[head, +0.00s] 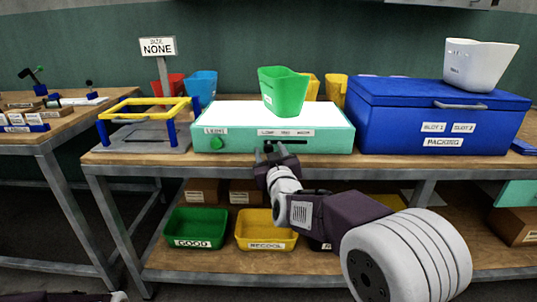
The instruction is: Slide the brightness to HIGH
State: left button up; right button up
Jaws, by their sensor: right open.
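The mint-green light box (340,140) sits on the middle workbench with a lit white top. Its front carries a "LIGHT" label over a green knob (217,144). To the right is a label strip (286,133) that seems to read LOW, MID, HIGH, above a dark slider slot (305,142). My right gripper (270,149) is open at the left part of this slot, close to the box front. It covers that part, so the slider handle cannot be made out clearly, nor whether the fingers touch it. My left gripper is not in view.
A green bin (283,92) stands on the box top. A blue packing box (440,112) is close on the right, with a white bin (480,62) on it. A yellow-railed frame (145,108) stands left. Bins GOOD (196,227) and RECOOL (266,231) are on the shelf below.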

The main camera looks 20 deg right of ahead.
jog(key=shift+w+d, duration=0.1)
jog(key=shift+w, duration=0.9)
grip_shut()
dwell(0.7)
